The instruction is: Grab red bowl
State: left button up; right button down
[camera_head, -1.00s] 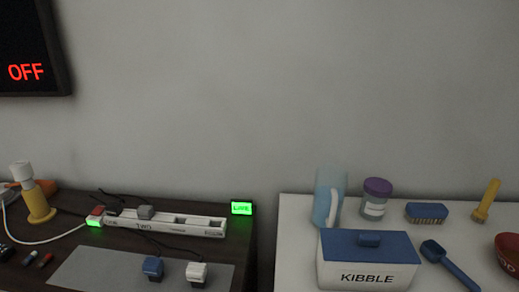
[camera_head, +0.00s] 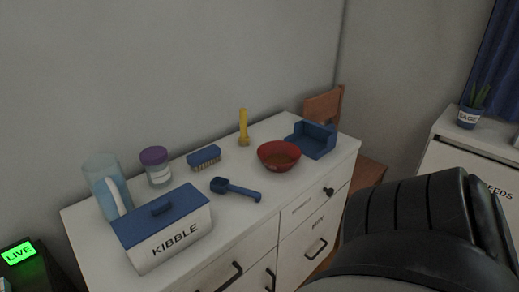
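A large dark part of my own body covers the lower right of the view, but no fingertips show there. Neither gripper is in view, and nothing touches the bowl.
Around the bowl are a blue scoop (camera_head: 236,188), a brush (camera_head: 204,157), a yellow flashlight-like item (camera_head: 243,127) and a blue open tray (camera_head: 312,140). A kibble box (camera_head: 165,232), pitcher (camera_head: 107,185) and purple-lidded jar (camera_head: 155,166) stand left. A wooden chair (camera_head: 323,106) is behind.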

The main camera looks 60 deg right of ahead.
aim_at(278, 157)
jog(key=z, duration=3.75)
jog(key=i, duration=2.25)
jog(key=u, duration=0.15)
jog(key=i, duration=0.2)
jog(key=u, duration=2.1)
jog(key=i, duration=0.25)
jog(key=u, duration=0.25)
